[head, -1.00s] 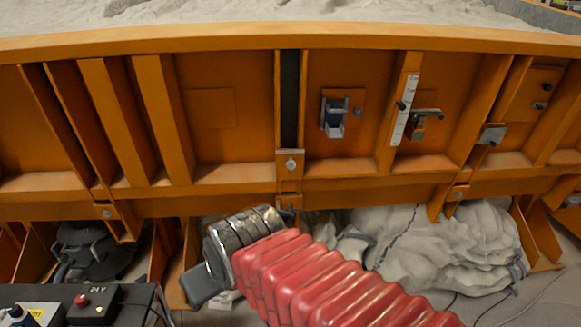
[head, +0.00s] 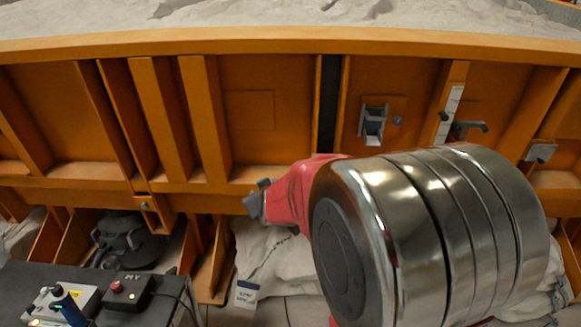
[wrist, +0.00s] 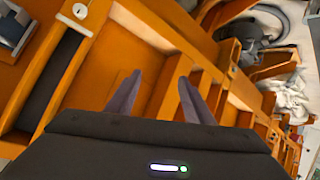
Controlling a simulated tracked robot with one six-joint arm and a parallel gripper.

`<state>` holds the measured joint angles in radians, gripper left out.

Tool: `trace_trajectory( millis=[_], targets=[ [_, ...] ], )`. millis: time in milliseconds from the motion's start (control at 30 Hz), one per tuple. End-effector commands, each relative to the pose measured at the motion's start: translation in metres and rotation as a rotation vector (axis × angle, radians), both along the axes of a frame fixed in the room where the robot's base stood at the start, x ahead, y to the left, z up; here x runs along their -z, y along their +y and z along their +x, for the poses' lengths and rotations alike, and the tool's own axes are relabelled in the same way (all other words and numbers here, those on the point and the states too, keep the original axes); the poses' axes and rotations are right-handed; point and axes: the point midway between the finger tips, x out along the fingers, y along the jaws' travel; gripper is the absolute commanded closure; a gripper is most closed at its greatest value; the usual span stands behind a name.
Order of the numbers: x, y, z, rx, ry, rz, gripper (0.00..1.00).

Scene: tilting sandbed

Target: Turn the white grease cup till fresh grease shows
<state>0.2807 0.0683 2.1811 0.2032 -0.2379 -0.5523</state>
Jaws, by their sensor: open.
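I cannot make out a white grease cup for certain. A small pale round fitting (wrist: 79,11) sits on an orange bracket near the top left of the wrist view; it looks like a bolt head or cap, too small to tell. My gripper (wrist: 160,76) is open, with two dark fingers apart and nothing between them. It points at bare orange frame, and the fitting is up and left of it. In the head view my gripper (head: 256,199) shows small at the end of my red arm, in front of the lower beam. My arm hides the frame behind it. No grease shows.
The orange sandbed wall (head: 247,80) has upright ribs and a dark slot (head: 329,100). A grey bracket (head: 373,124) and a dark lever (head: 470,127) stick out. A control box with a red button (head: 117,287) stands lower left.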

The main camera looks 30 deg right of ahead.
Motion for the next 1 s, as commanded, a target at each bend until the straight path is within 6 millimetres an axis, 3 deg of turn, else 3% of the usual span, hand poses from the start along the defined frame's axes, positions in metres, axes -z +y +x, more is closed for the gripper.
trace_trajectory(
  millis=[333, 700, 833, 1000],
  targets=[
    [0.037, -0.098, 0.040, 0.119, -0.102, -0.203, 0.53],
    [0.086, -0.197, 0.041, 0.275, -0.161, -0.457, 0.53],
    [0.098, -0.219, 0.035, 0.316, -0.168, -0.525, 0.53],
    [0.103, -0.229, 0.031, 0.338, -0.172, -0.562, 0.53]
  ],
)
